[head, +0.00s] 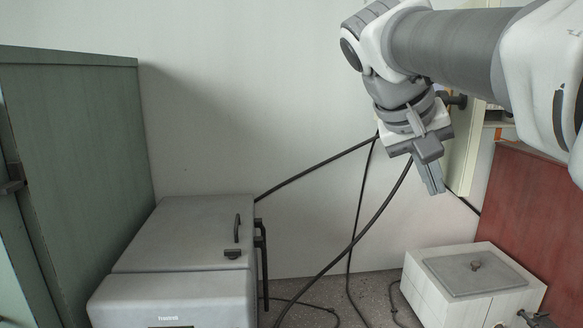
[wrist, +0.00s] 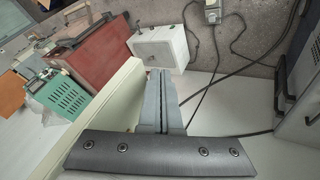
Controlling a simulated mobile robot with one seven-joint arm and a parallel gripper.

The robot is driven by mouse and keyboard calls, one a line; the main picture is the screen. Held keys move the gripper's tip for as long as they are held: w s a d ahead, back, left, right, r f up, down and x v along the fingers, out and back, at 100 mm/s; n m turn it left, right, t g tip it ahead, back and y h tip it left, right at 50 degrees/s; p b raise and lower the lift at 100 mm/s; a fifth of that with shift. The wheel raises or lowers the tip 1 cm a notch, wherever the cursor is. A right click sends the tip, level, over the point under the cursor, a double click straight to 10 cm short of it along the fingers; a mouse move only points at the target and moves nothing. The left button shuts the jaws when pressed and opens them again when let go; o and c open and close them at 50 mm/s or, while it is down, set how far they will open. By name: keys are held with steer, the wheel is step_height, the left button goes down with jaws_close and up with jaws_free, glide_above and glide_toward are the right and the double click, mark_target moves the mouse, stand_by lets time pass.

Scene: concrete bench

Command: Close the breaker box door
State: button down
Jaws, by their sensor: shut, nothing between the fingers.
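A cream panel (head: 461,150), which looks like the breaker box door, stands out from the wall at right, just behind my gripper. A dark knob shows near its top. In the wrist view the panel (wrist: 96,112) runs along the left side of the fingers. The box itself is mostly hidden behind my arm; a pale part with orange bits (head: 497,122) shows to the right of the panel. My gripper (head: 436,188) is shut and empty, pointing down on the panel's left side. In the wrist view its fingers (wrist: 154,76) are together. I cannot tell whether they touch the panel.
A white box with a grey lid (head: 436,283) stands on the floor below my gripper. A red cabinet (head: 530,210) is at right. A grey chest (head: 190,235) and a green cabinet (head: 75,150) stand at left. Black cables (head: 365,225) hang along the white wall.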

steer(key=shift+s+d, duration=0.1)
steer(key=shift+d, duration=0.4)
